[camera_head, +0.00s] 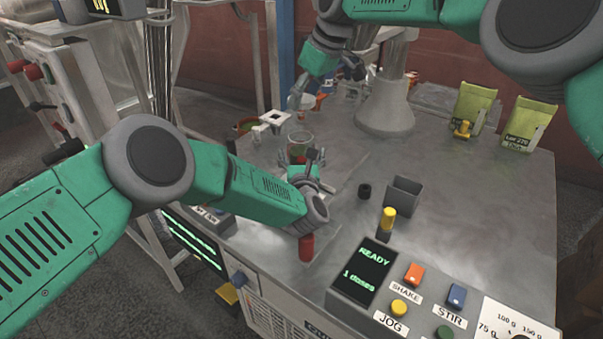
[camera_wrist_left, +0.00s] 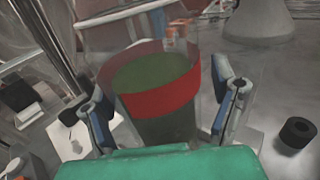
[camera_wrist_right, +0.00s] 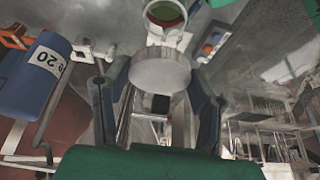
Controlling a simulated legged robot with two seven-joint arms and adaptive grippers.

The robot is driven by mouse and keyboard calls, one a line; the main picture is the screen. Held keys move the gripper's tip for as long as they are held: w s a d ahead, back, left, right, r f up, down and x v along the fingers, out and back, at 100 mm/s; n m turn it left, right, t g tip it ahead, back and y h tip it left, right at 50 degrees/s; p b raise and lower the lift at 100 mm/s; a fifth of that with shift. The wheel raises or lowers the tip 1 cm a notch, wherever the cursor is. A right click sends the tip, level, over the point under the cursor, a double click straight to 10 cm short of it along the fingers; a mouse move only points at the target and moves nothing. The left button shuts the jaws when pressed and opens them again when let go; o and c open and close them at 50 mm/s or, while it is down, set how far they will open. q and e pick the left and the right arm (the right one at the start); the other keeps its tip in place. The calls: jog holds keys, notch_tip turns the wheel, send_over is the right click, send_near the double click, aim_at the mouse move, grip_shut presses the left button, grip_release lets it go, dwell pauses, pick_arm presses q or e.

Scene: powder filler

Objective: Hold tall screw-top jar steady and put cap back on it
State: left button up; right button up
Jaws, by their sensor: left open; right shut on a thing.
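The tall screw-top jar (camera_wrist_left: 160,96) stands upright in the left wrist view, clear, with a red band and green contents. In the head view the jar (camera_head: 300,140) stands just beyond my left gripper (camera_head: 303,160). My left gripper is open, its fingers on both sides of the jar with visible gaps. My right gripper (camera_head: 322,88) is above and beyond the jar in the head view. In the right wrist view it is shut on the pale grey round cap (camera_wrist_right: 160,72). The jar's open mouth (camera_wrist_right: 165,12) shows past the cap, apart from it. The cap is not clear in the head view.
A grey pedestal (camera_head: 385,110) stands behind the jar. Green-yellow bags (camera_head: 472,108) stand at the back. The control panel (camera_head: 362,272) is in front.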

aim_at(295, 130)
pick_arm(q)
jog(key=shift+w+a, duration=0.2)
jog(key=shift+a, duration=0.2)
pick_arm(e)
jog(key=shift+a, duration=0.45)
pick_arm(q)
jog(key=shift+a, duration=0.1)
jog(key=c, duration=1.2)
pick_arm(e)
jog(key=shift+a, duration=0.15)
pick_arm(q)
jog(key=c, duration=0.6)
pick_arm(e)
jog(key=shift+d, duration=0.25)
pick_arm(q)
jog(key=shift+o, duration=0.2)
jog(key=shift+d, duration=0.3)
pick_arm(e)
jog(key=shift+f, duration=0.35)
pick_arm(q)
jog(key=shift+c, duration=0.2)
pick_arm(e)
notch_tip(295, 130, down, 4)
jog(key=shift+r, duration=0.2)
pick_arm(q)
jog(key=shift+a, duration=0.15)
pick_arm(e)
jog(key=shift+a+f, duration=0.2)
jog(key=shift+f, duration=0.05)
